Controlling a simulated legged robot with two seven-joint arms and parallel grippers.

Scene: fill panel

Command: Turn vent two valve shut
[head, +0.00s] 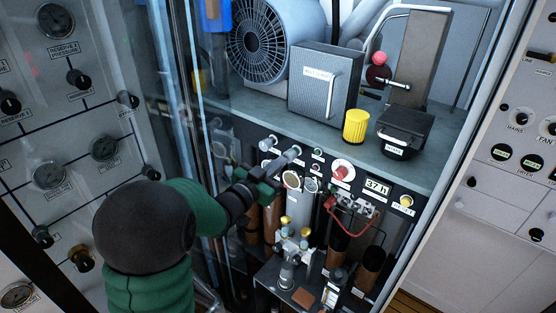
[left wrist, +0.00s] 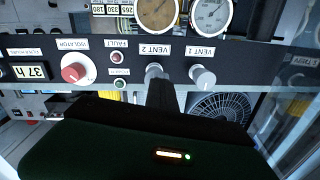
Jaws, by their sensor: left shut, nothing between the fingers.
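The vent two valve (left wrist: 153,71) is a short light grey knob on a dark panel strip, beside its "VENT 2" label in the upside-down left wrist view. In the head view it (head: 294,151) sticks out right of the vent one valve (head: 268,143). My left gripper (head: 278,164) is shut and empty, with its tip right at the vent two valve. In the left wrist view the dark fingers (left wrist: 161,92) overlap the knob's near end; I cannot tell whether they touch it. My right gripper is not in view.
The vent one valve is close beside, also in the left wrist view (left wrist: 202,76). A red isolator knob (head: 342,170) sits further right. Gauges (head: 292,181) and tubes are below the strip. A yellow cylinder (head: 356,126) and a grey box (head: 325,84) stand on the shelf above.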

